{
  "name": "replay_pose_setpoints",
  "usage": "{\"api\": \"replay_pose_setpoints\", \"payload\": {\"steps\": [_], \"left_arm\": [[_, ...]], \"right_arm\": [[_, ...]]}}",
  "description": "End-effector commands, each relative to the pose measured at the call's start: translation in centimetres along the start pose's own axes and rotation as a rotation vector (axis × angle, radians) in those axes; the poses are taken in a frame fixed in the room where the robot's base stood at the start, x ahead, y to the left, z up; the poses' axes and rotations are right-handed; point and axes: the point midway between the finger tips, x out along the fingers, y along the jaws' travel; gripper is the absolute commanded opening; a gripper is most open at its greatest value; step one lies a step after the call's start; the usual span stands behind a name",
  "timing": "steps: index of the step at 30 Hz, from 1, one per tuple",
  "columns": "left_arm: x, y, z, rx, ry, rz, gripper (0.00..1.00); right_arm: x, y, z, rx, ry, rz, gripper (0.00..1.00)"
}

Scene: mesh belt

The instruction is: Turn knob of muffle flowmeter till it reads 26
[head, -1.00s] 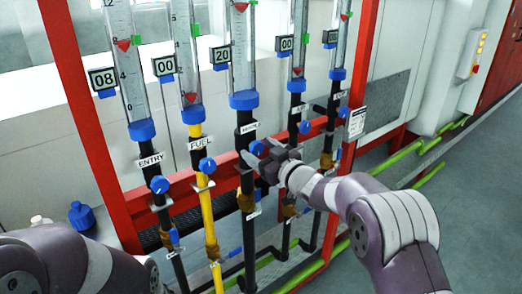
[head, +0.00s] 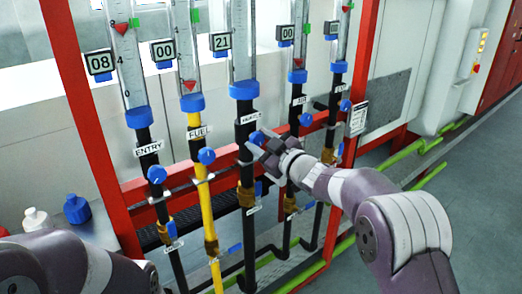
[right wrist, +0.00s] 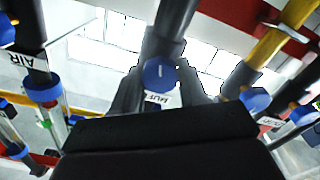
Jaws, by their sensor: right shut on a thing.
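The muffle flowmeter (head: 241,62) is the middle tube of the rack, with a blue collar and a black pipe below. Its small display (head: 221,41) reads 21. Its label (head: 248,118) sits under the collar. The blue muffle knob (head: 257,137) also shows in the right wrist view (right wrist: 160,75), between the fingers. My right gripper (head: 262,146) is shut on this knob, reaching in from the right. My left arm shows at the lower left of the head view; its gripper is out of view.
Neighbouring flowmeters have similar blue knobs: the fuel knob (head: 207,156) and entry knob (head: 157,174) to the left, the air knob (head: 306,119) to the right. Red frame posts (head: 352,75) flank the pipes. A blue bottle (head: 77,209) stands at the lower left.

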Motion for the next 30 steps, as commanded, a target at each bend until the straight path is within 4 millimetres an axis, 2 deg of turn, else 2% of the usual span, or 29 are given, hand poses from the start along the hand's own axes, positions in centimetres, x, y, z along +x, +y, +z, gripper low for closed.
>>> {"api": "replay_pose_setpoints", "payload": {"steps": [1,12,21,30], "left_arm": [[1.1,0.0,0.1,0.000,0.000,0.000,0.49],[4.2,0.0,0.5,0.000,0.000,0.000,0.49],[5.5,0.0,0.7,0.000,0.000,0.000,0.49],[6.0,0.0,0.7,0.000,0.000,0.000,0.49]], "right_arm": [[0.0,-0.3,0.6,-0.039,-0.001,0.000,0.13],[0.0,-0.2,0.5,-0.359,-0.002,-0.001,0.13],[0.0,-0.1,0.4,-0.525,-0.004,-0.002,0.12],[0.0,0.0,0.2,-0.592,-0.003,-0.002,0.12]]}}
